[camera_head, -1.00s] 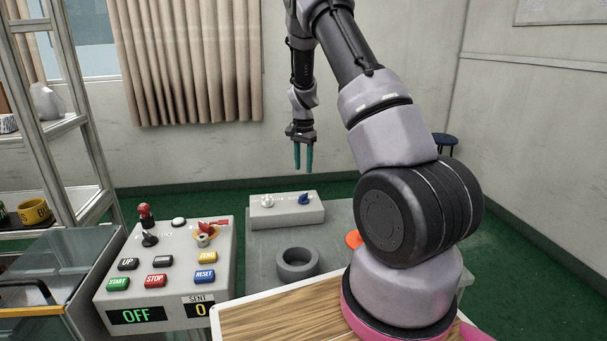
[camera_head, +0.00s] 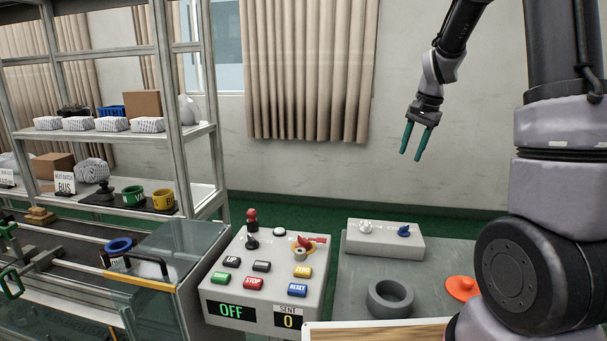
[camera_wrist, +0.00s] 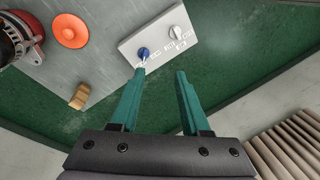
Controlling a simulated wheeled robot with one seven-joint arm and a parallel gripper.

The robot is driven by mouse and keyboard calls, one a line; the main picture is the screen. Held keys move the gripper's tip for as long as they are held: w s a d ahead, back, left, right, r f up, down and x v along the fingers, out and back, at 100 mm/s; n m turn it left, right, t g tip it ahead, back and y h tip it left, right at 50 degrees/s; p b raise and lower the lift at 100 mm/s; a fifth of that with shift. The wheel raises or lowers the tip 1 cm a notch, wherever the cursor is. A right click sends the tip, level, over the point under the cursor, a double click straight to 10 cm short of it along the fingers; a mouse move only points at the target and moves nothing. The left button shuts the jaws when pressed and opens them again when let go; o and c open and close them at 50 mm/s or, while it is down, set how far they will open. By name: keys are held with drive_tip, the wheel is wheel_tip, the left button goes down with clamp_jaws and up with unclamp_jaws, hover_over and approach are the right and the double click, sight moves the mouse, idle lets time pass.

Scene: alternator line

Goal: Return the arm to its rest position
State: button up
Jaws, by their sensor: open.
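My gripper (camera_head: 416,143) hangs in the air in the head view, above and behind the grey table (camera_head: 354,281). Its teal fingers point down, apart and empty. In the wrist view the gripper (camera_wrist: 156,98) also shows open, with nothing between the fingers. Beyond the fingertips in that view lies the white switch box (camera_wrist: 157,37) with a blue knob and a white knob. My upper arm fills the right of the head view.
A control panel (camera_head: 265,272) reads OFF and SENT 0. A grey ring (camera_head: 390,298) and an orange disc (camera_head: 462,287) are on the grey table. A shelf rack (camera_head: 178,141) stands left. Curtains (camera_head: 310,70) hang behind. A red-topped part (camera_wrist: 20,35) shows in the wrist view.

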drive_tip(key=s+a+r+n+t, duration=0.2)
drive_tip(key=s+a+r, duration=0.1)
drive_tip(key=s+r, duration=0.85)
drive_tip(key=s+a+r+n+t, duration=0.2)
drive_tip(key=s+a+n, duration=0.1)
drive_tip(key=s, duration=1.1)
drive_tip(key=shift+s+r+t+y, duration=0.2)
drive_tip(key=shift+s+t+y, duration=0.1)
drive_tip(key=shift+s+t, duration=0.1)
drive_tip(key=shift+w+a, duration=0.1)
